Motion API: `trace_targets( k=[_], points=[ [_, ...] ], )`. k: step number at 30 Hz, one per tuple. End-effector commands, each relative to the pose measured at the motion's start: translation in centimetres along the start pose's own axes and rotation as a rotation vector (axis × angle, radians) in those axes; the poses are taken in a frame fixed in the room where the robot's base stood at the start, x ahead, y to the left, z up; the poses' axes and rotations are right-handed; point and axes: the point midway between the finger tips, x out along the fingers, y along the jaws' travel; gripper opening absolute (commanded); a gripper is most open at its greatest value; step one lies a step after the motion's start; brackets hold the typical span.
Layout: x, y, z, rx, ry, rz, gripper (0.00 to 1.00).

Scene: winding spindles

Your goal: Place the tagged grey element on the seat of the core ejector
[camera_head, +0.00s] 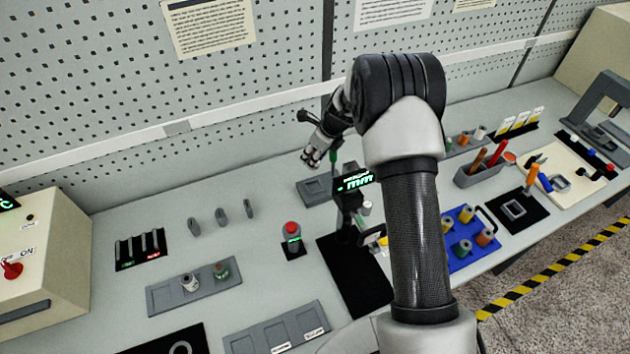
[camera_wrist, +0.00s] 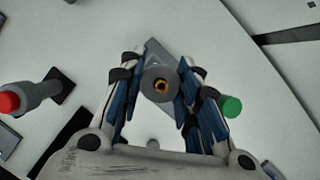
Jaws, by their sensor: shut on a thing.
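My gripper (camera_head: 312,160) hangs above the back of the bench, near the pegboard wall. In the wrist view my gripper (camera_wrist: 160,90) is shut on a round grey element (camera_wrist: 149,93) with an orange-brown centre, seen end-on between the fingers. No tag is readable on it. Behind the element lies a grey plate (camera_wrist: 180,48), and a green round knob (camera_wrist: 230,106) shows just right of the fingers. In the head view a grey plate (camera_head: 312,192) lies below my gripper, with the green knob (camera_head: 333,155) beside it. I cannot tell for sure which part is the ejector's seat.
A black stand with a green "mm" display (camera_head: 354,182) stands right of the plate. A red button (camera_head: 291,228) stands in front; a red-topped grey post also shows in the wrist view (camera_wrist: 35,93). Several grey pieces (camera_head: 221,217) stand left. A blue tray (camera_head: 470,240) with spools lies right.

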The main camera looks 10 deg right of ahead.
Motion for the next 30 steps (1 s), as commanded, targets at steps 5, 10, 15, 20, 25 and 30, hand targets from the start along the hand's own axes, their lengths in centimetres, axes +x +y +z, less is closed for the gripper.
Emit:
trace_targets(
  k=[5,10,15,20,25,30],
  points=[
    [4.3,0.0,-1.8,0.002,0.001,0.001,0.06],
    [6.2,-0.1,-2.5,0.0,-0.001,-0.001,0.06],
    [7.2,-0.1,-3.0,0.001,-0.001,-0.001,0.06],
    [9.5,0.0,-4.0,0.001,0.001,0.001,0.06],
    [10.4,-0.1,-4.2,0.0,-0.002,-0.002,0.06],
    [10.3,-0.1,-4.2,0.0,-0.002,-0.002,0.06]
  ],
)
